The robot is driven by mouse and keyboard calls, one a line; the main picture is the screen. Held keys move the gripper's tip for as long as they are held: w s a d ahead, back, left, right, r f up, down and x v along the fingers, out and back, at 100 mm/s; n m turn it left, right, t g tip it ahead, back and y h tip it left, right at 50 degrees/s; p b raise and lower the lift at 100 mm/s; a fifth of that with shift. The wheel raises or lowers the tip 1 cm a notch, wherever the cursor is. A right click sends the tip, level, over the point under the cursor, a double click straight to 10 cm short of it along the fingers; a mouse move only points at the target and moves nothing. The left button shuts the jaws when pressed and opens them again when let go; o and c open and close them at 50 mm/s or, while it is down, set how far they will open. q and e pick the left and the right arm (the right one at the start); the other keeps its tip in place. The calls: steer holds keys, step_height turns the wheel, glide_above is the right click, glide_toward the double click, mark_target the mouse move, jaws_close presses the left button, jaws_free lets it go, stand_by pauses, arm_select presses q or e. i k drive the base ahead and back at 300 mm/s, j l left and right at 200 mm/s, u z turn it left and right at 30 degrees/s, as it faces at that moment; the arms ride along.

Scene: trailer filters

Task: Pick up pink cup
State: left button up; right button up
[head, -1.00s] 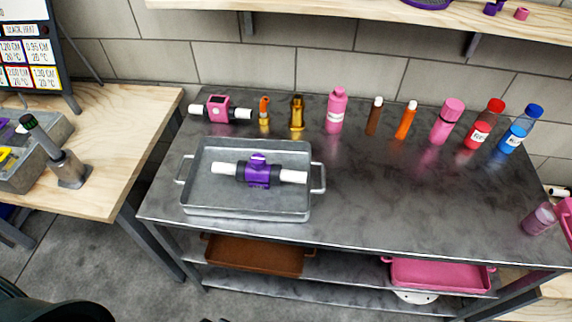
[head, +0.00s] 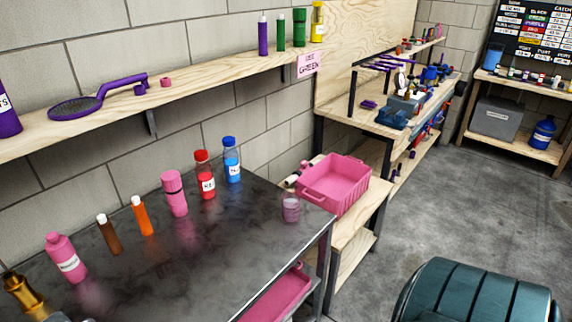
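A translucent pink cup (head: 291,207) stands upright near the right end of the dark metal table (head: 225,255), close to its edge. It is next to the pink crate on the lower wooden table. Nothing touches the cup. Neither of my grippers shows in the head view.
A pink crate (head: 338,184) sits right of the cup on a wooden stand. Red (head: 204,178) and blue (head: 232,160) bottles, a pink cylinder (head: 174,193) and several other bottles line the table's back. A wooden shelf (head: 190,85) hangs above. A dark green rounded object (head: 478,292) is at lower right.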

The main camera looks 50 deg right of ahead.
mark_target(291, 199)
steer(key=j+z, duration=0.1)
steer(key=z, duration=0.35)
steer(key=j+z, duration=0.1)
steer(key=z, duration=0.8)
steer(key=j+z, duration=0.15)
steer(key=z, duration=0.3)
